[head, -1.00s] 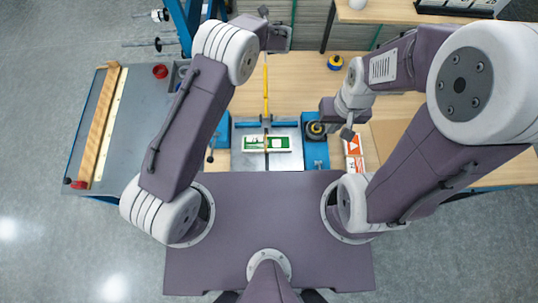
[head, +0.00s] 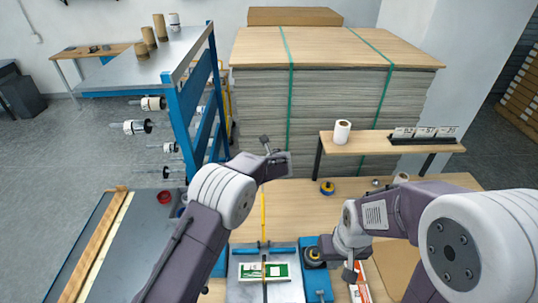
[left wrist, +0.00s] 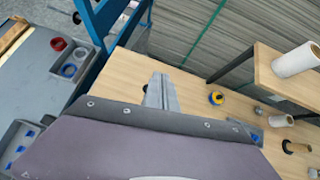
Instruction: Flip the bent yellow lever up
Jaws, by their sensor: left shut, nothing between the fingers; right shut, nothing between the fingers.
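The yellow lever (head: 263,215) shows as a thin yellow rod in the head view. It runs from the blue press (head: 236,248) toward the back, up to just below my left gripper in the picture. A bend in it is hard to make out. My left gripper (head: 268,146) is shut and empty, beyond the lever's far end in the picture; I cannot tell whether they touch. In the left wrist view the left gripper (left wrist: 160,92) shows its fingers together over bare tabletop, and no lever is visible. My right gripper (head: 350,272) is shut and empty, right of the press.
A green-and-white card (head: 250,272) lies on the press, with a black round part (head: 314,257) to its right. A blue-yellow roll (head: 327,188) stands on the table (head: 300,205). A small shelf (head: 375,145) and a sheet stack (head: 330,100) stand behind. A blue rack (head: 190,110) is at left.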

